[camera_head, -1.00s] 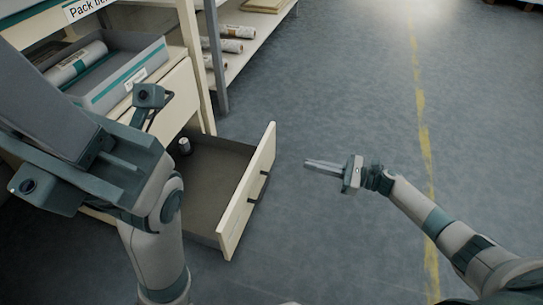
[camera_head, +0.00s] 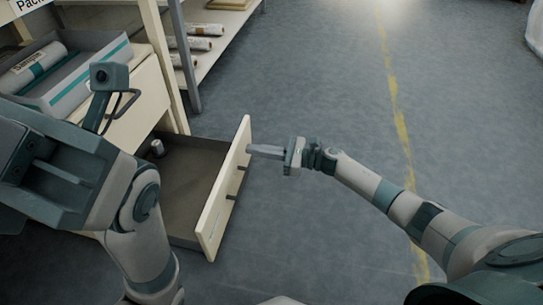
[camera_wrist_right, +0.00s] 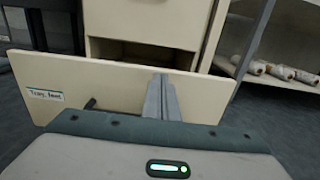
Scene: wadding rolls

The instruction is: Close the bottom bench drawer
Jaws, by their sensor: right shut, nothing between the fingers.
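A small metallic cylinder (camera_head: 157,148) lies inside at the back. In the right wrist view the drawer front (camera_wrist_right: 110,92) spans the middle, with a label and a dark handle at its left. My right gripper (camera_head: 250,150) is shut and empty, its fingertips at or very close to the outer face of the front panel; I cannot tell if they touch. My left arm is in the left foreground; its fingertips are not visible.
Above the drawer are a closed drawer front (camera_head: 140,98) and a grey tray (camera_head: 95,70) with a wrapped roll (camera_head: 35,68). A shelf with several rolls (camera_head: 200,36) stands behind. The floor (camera_head: 320,85) to the right is clear, with a yellow line.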

